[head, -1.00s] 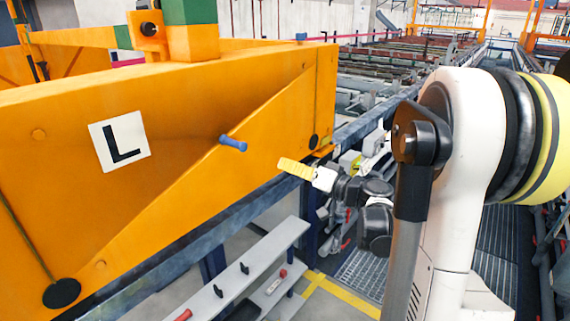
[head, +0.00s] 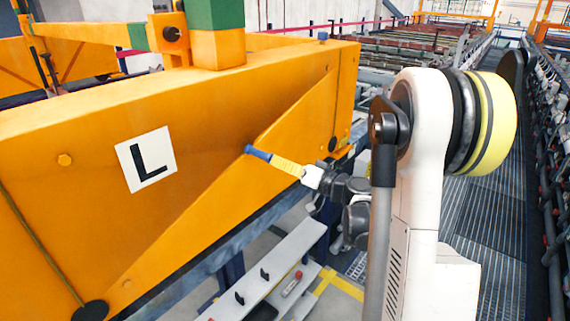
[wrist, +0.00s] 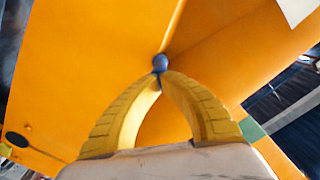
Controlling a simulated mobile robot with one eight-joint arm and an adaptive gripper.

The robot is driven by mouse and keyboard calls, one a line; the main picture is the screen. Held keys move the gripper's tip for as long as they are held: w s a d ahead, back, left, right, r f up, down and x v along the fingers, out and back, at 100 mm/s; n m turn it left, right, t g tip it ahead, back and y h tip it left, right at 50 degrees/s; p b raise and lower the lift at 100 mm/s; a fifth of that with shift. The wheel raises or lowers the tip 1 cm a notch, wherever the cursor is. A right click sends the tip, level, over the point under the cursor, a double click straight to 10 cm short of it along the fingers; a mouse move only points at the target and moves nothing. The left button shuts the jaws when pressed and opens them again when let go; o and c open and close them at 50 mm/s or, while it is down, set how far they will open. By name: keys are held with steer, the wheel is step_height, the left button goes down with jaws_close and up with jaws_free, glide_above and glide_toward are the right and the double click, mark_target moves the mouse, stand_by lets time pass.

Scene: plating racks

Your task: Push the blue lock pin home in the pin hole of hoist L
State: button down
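Hoist L is the big orange beam with a white "L" plate (head: 146,160). The blue lock pin (head: 257,153) sticks out of the beam's face, right of the plate; the hole itself is hidden. My gripper (head: 273,160) has yellow fingers and is in line with the pin, its tips at the pin's outer end. In the wrist view the blue pin (wrist: 160,63) shows right at the tips of my gripper (wrist: 160,74). The fingers arch together and their tips meet. Whether the tips press on the pin I cannot tell for sure.
A grey shelf (head: 285,262) with black pegs and a small red-ended item (head: 292,284) stands below the beam. A grated walkway (head: 485,215) runs back on the right. Racks (head: 390,70) fill the background.

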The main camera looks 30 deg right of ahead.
steer(key=shift+w+a, duration=0.2)
steer(key=shift+w, duration=0.3)
stand_by(0.4)
steer(key=b+v, duration=0.1)
steer(key=v, duration=1.4)
steer(key=a+f+n+g+b, duration=0.1)
steer(key=a+f+g+b, duration=0.5)
steer(key=a+f+b, duration=0.75)
steer(key=s+a+f+n+g+h+b, duration=0.2)
steer(key=s+a+f+h+b, duration=0.4)
steer(key=s+a+f, duration=0.3)
steer(key=s+f+g+b, duration=0.1)
steer(key=s+f, duration=0.2)
steer(key=s, duration=0.1)
steer(key=shift+s+a+n+g, duration=0.25)
steer(key=shift+s+n+g, duration=0.05)
steer(key=shift+s+g, duration=0.1)
steer(key=shift+f, duration=0.1)
